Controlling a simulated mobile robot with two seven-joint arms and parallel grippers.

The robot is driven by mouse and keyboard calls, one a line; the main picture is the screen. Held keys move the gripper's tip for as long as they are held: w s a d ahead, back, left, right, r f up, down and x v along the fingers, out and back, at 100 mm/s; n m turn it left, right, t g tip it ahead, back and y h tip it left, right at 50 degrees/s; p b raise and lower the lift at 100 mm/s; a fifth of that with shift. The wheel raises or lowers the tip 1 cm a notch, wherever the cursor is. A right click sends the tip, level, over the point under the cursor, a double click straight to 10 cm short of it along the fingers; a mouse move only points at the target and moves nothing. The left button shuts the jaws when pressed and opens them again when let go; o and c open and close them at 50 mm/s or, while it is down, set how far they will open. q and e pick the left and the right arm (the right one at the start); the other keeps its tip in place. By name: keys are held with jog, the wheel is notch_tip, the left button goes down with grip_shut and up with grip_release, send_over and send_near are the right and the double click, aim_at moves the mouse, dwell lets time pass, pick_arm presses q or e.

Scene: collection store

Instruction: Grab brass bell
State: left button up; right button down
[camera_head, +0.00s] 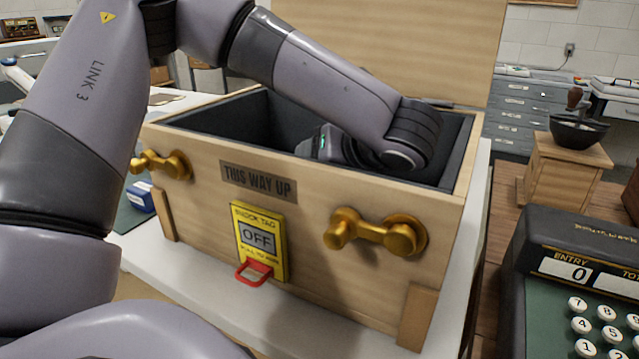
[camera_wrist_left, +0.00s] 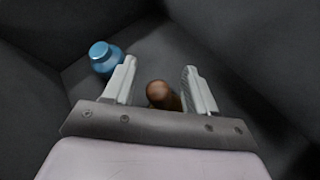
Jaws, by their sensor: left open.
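My left arm reaches down into an open wooden crate (camera_head: 300,205) with a dark lining; its fingers are hidden behind the front wall in the head view. In the left wrist view my left gripper (camera_wrist_left: 160,66) is open, fingers pointing at the crate floor. A brown rounded knob, like a wooden handle seen end-on (camera_wrist_left: 160,92), sits between the fingers, apart from both. It may be the bell's handle; no brass bell body shows, and its lower part is hidden by the gripper. My right gripper is not in view.
A blue capped bottle (camera_wrist_left: 103,58) stands left of the left finger inside the crate. Dark crate walls (camera_wrist_left: 245,45) surround the gripper. The crate has brass handles, a yellow tag (camera_head: 259,243) reading OFF, and a raised lid (camera_head: 410,40). A cash register (camera_head: 575,280) stands right.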

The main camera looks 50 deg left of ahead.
pick_arm(q)
jog(key=shift+a+f, duration=0.1)
jog(key=shift+a, duration=0.05)
grip_shut()
dwell(0.4)
